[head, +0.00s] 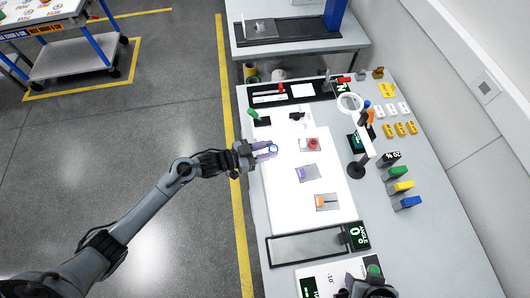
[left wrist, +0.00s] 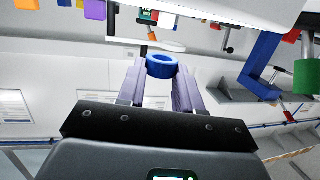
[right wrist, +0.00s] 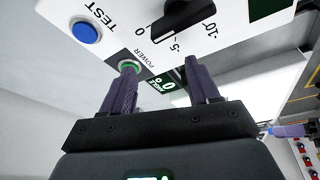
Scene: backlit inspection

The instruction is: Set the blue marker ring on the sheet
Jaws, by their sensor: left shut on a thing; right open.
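The blue marker ring (left wrist: 161,71) sits between the fingertips of my left gripper (left wrist: 158,78), which is shut on it. In the head view, the left gripper (head: 268,151) reaches in over the left part of the bright white sheet (head: 285,200), with the ring (head: 274,149) at its tips. The ring appears above the sheet; the exact height is hard to tell. My right gripper (right wrist: 163,88) is open and empty. It faces a panel with a blue TEST button (right wrist: 85,32) and a green-ringed POWER button (right wrist: 129,66), its left finger overlapping the POWER button in view.
On the sheet, clear squares carry a red part (head: 313,143), a purple part (head: 302,173) and an orange part (head: 320,204). A magnifier lamp (head: 357,170) stands at the sheet's right edge. Coloured blocks (head: 402,186) line the right.

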